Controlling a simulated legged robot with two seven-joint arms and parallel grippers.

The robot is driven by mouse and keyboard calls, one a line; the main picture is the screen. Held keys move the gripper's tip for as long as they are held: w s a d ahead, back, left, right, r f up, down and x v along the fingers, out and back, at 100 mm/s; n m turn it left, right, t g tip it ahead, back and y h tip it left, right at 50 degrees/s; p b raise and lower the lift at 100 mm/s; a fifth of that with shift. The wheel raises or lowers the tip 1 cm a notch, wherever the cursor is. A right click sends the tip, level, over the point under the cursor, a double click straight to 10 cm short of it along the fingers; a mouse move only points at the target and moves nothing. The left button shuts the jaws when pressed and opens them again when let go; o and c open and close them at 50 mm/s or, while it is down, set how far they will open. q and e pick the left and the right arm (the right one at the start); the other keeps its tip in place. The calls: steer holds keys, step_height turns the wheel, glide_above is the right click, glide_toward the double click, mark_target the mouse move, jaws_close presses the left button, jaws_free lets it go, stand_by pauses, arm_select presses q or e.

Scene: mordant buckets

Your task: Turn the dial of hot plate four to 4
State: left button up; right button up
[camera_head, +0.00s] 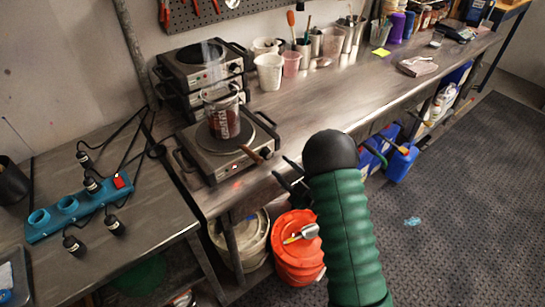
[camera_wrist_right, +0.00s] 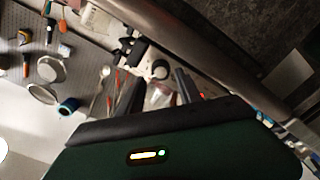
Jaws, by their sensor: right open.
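A hot plate (camera_head: 203,160) stands at the near end of the steel bench, with a glass beaker of dark red contents (camera_head: 223,118) on its round plate. A small red light shows on its front; its dial is too small to make out. More hot plates (camera_head: 190,68) are stacked behind it by the wall. I cannot tell which one is number four. My right gripper (camera_head: 291,178) is open and empty, in front of the bench edge, right of the near hot plate and apart from it. Its two fingers also show in the wrist view (camera_wrist_right: 160,92). My left gripper is out of view.
A brown handle (camera_head: 252,154) sticks out at the near hot plate's right front corner. White cups (camera_head: 269,72) and tool pots stand along the wall. A blue power strip (camera_head: 80,208) with cables lies on the left table. A red bucket (camera_head: 297,250) stands below. The middle bench is clear.

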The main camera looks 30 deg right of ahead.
mark_target(270, 156)
steer(key=w, duration=0.6)
steer(key=shift+a, duration=0.35)
steer(key=shift+s, duration=0.1)
jaws_close()
